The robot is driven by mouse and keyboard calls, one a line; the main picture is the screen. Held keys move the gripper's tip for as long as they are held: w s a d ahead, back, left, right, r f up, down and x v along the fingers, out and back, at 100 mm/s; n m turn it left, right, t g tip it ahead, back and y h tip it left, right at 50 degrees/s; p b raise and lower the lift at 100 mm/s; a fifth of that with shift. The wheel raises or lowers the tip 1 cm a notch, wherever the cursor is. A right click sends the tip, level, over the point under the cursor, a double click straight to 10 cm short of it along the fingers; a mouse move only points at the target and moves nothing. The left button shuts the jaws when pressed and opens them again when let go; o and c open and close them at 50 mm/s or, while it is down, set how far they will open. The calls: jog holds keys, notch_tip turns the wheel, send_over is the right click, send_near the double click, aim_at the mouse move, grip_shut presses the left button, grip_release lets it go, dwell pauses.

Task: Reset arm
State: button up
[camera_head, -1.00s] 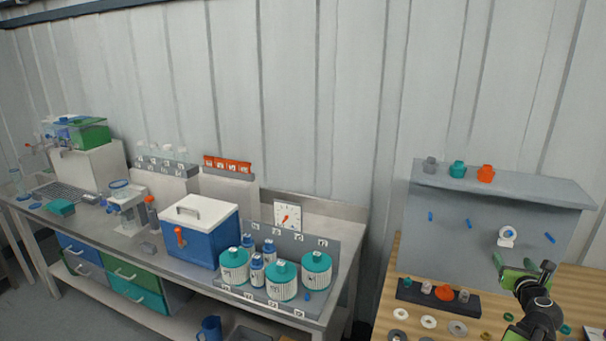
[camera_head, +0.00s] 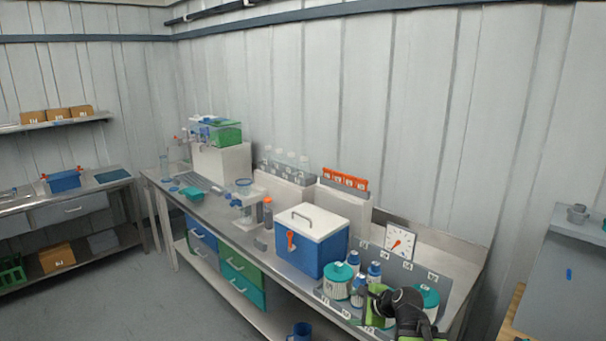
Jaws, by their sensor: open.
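My gripper (camera_head: 378,306) is at the lower right, with green jaws and a black wrist. It is open, and I see nothing held in it. In the picture it overlaps the white jars with teal lids at the right end of the long bench, and it hides part of them. One teal-lidded jar (camera_head: 336,281) shows to its left. Another teal-lidded jar (camera_head: 427,300) shows behind my wrist. I cannot tell how far my gripper is from the jars.
A blue cooler box (camera_head: 312,248) with a white lid stands on the long bench (camera_head: 222,214). A dial (camera_head: 399,242) is behind the jars. A grey panel (camera_head: 575,280) is at the far right. A second bench (camera_head: 70,207) stands at the left. Grey floor (camera_head: 130,300) lies open between.

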jog(key=s+a+f+n+g, duration=0.2)
jog(key=s+a+f+n, duration=0.1)
jog(key=a+n, duration=0.15)
jog(key=s+d+f+n+g+h, duration=0.2)
jog(key=s+n+g, duration=0.1)
jog(key=s+n, duration=0.2)
jog(key=s+d+f+n+g+h, duration=0.2)
jog(key=s+n, duration=0.4)
jog(key=n, duration=0.3)
jog(key=shift+s+f+g+h, duration=0.3)
jog(key=shift+g, duration=0.3)
jog(key=shift+d, duration=0.1)
